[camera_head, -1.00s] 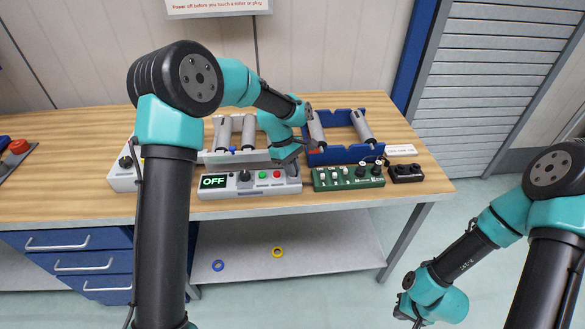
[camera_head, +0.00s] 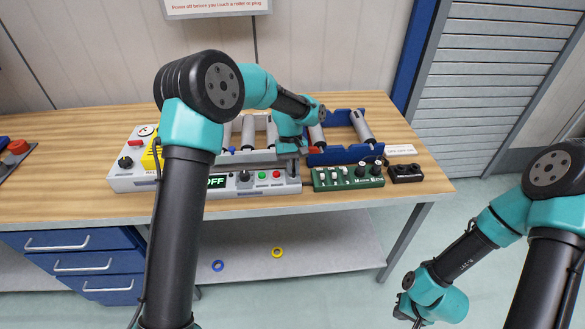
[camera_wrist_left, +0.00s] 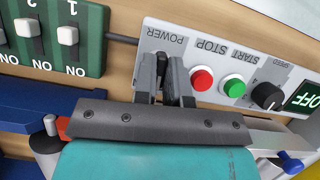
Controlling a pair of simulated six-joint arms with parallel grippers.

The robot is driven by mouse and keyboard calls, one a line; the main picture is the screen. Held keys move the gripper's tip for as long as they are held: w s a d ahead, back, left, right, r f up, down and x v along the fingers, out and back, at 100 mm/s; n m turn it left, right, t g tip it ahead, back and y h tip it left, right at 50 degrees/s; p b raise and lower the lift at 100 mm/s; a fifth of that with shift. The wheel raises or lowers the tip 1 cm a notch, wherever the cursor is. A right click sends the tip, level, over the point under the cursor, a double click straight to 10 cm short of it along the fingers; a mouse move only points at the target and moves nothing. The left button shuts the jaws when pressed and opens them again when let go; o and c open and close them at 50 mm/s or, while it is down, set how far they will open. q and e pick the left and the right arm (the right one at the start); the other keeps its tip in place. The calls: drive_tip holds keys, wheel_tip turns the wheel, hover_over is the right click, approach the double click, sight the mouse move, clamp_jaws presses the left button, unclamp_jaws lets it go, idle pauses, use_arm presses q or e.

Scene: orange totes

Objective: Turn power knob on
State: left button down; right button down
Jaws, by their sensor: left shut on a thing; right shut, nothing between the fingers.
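The white control panel (camera_head: 285,189) sits at the table's front edge, its display (camera_wrist_left: 304,97) reading OFF. In the left wrist view, the black power knob (camera_wrist_left: 161,68) is by the POWER label, beside the red STOP button (camera_wrist_left: 202,79) and green START button (camera_wrist_left: 234,87). My left gripper (camera_wrist_left: 164,72) is shut on this knob, with a finger on each side hiding part of it. In the head view the knob is hidden and my left gripper (camera_head: 291,158) is at the panel's right end. My right gripper (camera_head: 408,308) is shut and empty, off the table.
The black speed knob (camera_wrist_left: 267,96) is between START and the display. A green switch board (camera_head: 347,179) stands right of the panel. Rollers in a blue frame (camera_head: 340,155) lie behind. Another white control box (camera_head: 127,180) stands at left.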

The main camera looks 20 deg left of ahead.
use_arm(q)
drive_tip(key=m+y, duration=0.2)
drive_tip(key=m, duration=0.3)
drive_tip(key=shift+d+m, duration=0.1)
drive_tip(key=shift+m, duration=0.3)
drive_tip(key=shift+m+y, duration=0.9)
drive_tip(key=shift+m, duration=1.3)
drive_tip(key=c, duration=1.2)
unclamp_jaws()
drive_tip(key=v, duration=1.7)
drive_tip(key=shift+d+r, duration=0.15)
drive_tip(key=shift+r, duration=0.05)
